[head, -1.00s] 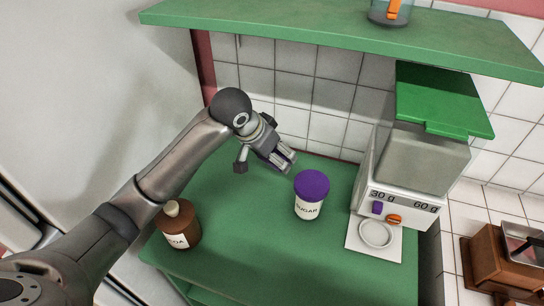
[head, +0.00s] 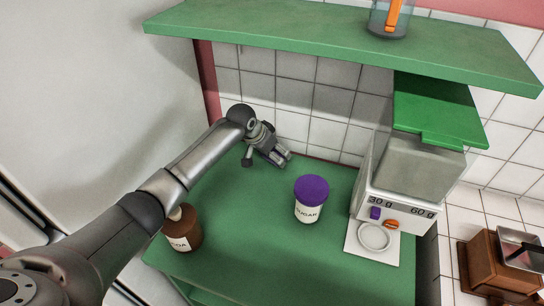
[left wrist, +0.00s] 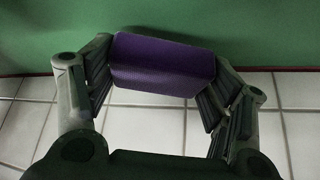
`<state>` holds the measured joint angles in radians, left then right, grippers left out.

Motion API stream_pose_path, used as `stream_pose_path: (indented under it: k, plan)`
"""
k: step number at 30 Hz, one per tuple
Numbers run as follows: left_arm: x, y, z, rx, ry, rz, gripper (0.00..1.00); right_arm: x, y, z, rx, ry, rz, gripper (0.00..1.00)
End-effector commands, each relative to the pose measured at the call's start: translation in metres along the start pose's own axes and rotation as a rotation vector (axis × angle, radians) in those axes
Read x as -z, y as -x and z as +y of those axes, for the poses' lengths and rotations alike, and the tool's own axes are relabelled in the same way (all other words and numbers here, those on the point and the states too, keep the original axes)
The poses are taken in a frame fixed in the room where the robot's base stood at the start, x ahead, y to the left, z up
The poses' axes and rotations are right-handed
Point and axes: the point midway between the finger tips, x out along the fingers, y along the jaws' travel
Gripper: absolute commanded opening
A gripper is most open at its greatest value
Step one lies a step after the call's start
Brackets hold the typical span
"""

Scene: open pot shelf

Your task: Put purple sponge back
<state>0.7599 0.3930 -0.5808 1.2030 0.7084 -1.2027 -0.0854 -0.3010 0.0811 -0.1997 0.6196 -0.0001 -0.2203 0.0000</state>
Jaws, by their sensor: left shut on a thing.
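The purple sponge (left wrist: 163,65) is a purple block seen in the left wrist view, held between the two fingers of my left gripper (left wrist: 165,78). In the head view my left gripper (head: 282,159) is over the back of the green counter, close to the tiled wall. The sponge cannot be made out in the head view, where the gripper and arm seem to hide it. My right gripper is in neither view.
A sugar jar (head: 309,212) with a purple lid stands mid-counter (head: 270,262). A brown cocoa jar (head: 187,240) stands at the left, partly behind my arm. A dispenser (head: 398,205) stands at the right. A green shelf (head: 300,45) hangs above, bearing a glass container (head: 388,28).

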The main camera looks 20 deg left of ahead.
Motion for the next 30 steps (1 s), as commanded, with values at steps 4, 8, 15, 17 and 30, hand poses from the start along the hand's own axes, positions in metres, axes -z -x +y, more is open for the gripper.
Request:
stream_pose_path:
  k: [4, 8, 15, 17, 30]
  plan:
    - [-0.011, -0.015, 0.001, -0.001, 0.0, -0.005, 0.56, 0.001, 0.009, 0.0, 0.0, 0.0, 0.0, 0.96]
    - [-0.013, -0.019, 0.001, 0.0, 0.0, -0.004, 0.56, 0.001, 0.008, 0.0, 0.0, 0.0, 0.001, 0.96]
    - [-0.014, -0.021, 0.001, -0.001, 0.0, -0.005, 0.56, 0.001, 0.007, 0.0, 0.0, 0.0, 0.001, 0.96]
    - [-0.015, -0.022, 0.001, 0.0, 0.0, -0.004, 0.77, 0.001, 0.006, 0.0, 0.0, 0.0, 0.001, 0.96]
    - [-0.014, -0.021, 0.001, 0.0, 0.0, -0.004, 0.97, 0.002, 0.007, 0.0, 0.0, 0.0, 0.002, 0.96]
